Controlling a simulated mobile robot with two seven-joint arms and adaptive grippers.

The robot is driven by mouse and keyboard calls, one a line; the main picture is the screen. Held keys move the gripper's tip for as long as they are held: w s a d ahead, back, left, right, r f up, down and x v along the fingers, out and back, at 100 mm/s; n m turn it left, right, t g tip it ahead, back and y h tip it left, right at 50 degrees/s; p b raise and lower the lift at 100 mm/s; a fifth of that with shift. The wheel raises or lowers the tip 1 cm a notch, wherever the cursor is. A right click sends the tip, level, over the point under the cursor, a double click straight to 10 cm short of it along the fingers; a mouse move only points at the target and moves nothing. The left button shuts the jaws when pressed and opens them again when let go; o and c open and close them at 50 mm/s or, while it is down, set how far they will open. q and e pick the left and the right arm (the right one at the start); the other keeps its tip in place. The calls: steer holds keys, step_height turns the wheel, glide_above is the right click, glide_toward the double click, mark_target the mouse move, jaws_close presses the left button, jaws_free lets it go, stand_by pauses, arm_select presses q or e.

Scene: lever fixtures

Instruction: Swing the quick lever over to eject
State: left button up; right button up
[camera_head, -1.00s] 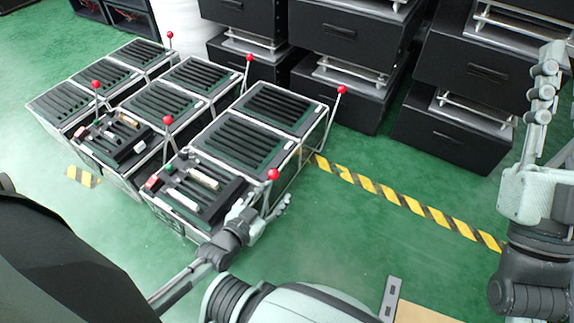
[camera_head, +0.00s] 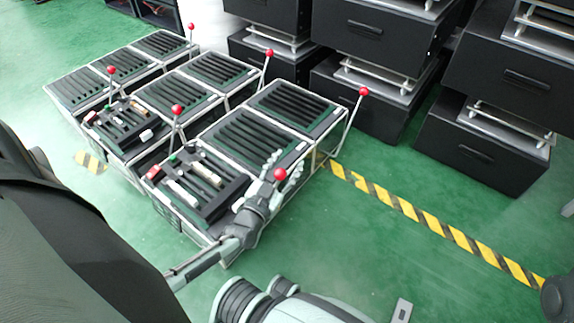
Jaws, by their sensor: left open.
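Several red-knobbed levers stand along the edges of the framed black fixtures. The nearest lever's red knob (camera_head: 280,174) is at the right edge of the front fixture (camera_head: 222,142). My left gripper (camera_head: 284,166) is open, its fingers pointing up and on either side of this knob in the picture. I cannot tell whether they touch it. Most of this lever's rod is hidden behind the gripper. Other red knobs are at the middle left (camera_head: 177,110), back right (camera_head: 363,91) and further back (camera_head: 269,53). No label tells which is the quick lever. My right gripper is out of view.
White and dark parts (camera_head: 183,192) lie in the front fixture's near section. Black boxes with metal rails (camera_head: 483,150) stand at the back right. A yellow-and-black floor stripe (camera_head: 430,229) runs across open green floor to the right.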

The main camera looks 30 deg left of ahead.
arm_select(q)
steer(key=shift+w, duration=0.15)
jaws_close()
stand_by(0.4)
